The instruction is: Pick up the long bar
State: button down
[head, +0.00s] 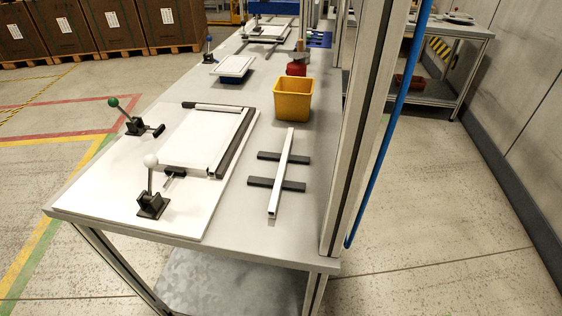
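The long bar (281,172) is a slim, pale metal bar. It lies lengthwise across two short dark supports (277,184) near the right front part of the grey workbench (243,217). Both ends of the bar stick out past the supports, and nothing covers it. My gripper does not show in the head view.
Left of the bar lies a white fixture board (110,192) with a dark frame and two upright clamp levers, one white-knobbed (151,161), one green-knobbed (114,103). A yellow bin (293,100) stands behind the bar. An aluminium post (364,130) rises at the bench's right edge.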

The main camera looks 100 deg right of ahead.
aim_at(275, 198)
jog(key=z, duration=0.4)
jog(key=i+l+z, duration=0.1)
jog(key=z, duration=0.35)
jog(key=i+z, duration=0.1)
jog(key=z, duration=0.3)
jog(key=i+z, duration=0.1)
jog(key=z, duration=0.35)
